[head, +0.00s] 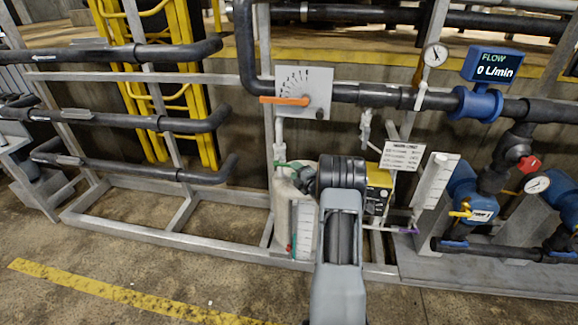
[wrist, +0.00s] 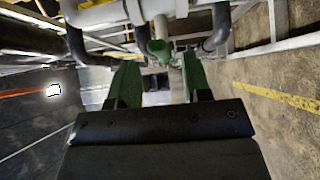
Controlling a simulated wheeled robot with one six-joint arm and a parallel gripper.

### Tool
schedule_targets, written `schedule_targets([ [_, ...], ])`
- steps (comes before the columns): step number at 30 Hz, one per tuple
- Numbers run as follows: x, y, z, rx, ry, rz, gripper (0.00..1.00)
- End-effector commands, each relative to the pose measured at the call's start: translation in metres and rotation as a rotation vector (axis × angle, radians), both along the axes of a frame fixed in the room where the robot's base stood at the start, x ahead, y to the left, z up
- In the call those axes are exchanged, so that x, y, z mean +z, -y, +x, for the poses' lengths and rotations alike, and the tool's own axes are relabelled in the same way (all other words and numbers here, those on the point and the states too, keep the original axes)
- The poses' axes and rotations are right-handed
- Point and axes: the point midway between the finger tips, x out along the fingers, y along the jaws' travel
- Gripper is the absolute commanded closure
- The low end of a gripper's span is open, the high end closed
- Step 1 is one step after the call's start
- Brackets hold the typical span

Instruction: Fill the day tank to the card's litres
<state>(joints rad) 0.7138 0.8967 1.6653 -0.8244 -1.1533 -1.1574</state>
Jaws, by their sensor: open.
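The day tank (head: 281,203) appears to be the pale container low on the frame, with a white scale strip (head: 304,228) on its front. My arm partly hides it. A small green part (head: 284,165) shows at its top. An orange lever (head: 285,100) lies level, pointing left, across a white dial plate (head: 318,82). The blue flow display (head: 492,66) reads 0 L/min. A white card (head: 402,156) hangs right of centre, its print too small to read. My gripper (wrist: 159,62) is open in the wrist view, with a green fitting (wrist: 158,48) beyond and between its green fingers.
Blue pumps (head: 468,204) with a yellow handle, a red valve knob (head: 528,163) and gauges stand at the right. A white scale board (head: 435,181) is beside the card. Dark pipes and a grey frame (head: 190,238) fill the left.

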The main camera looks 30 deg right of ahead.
Motion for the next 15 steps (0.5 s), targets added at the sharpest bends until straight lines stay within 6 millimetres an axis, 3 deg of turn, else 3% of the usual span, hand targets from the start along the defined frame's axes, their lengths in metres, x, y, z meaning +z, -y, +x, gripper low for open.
schedule_targets([
  [6,0.000,-0.001,0.030,0.001,0.000,0.000,0.55],
  [15,0.000,-0.001,0.045,0.000,0.000,0.001,0.55],
])
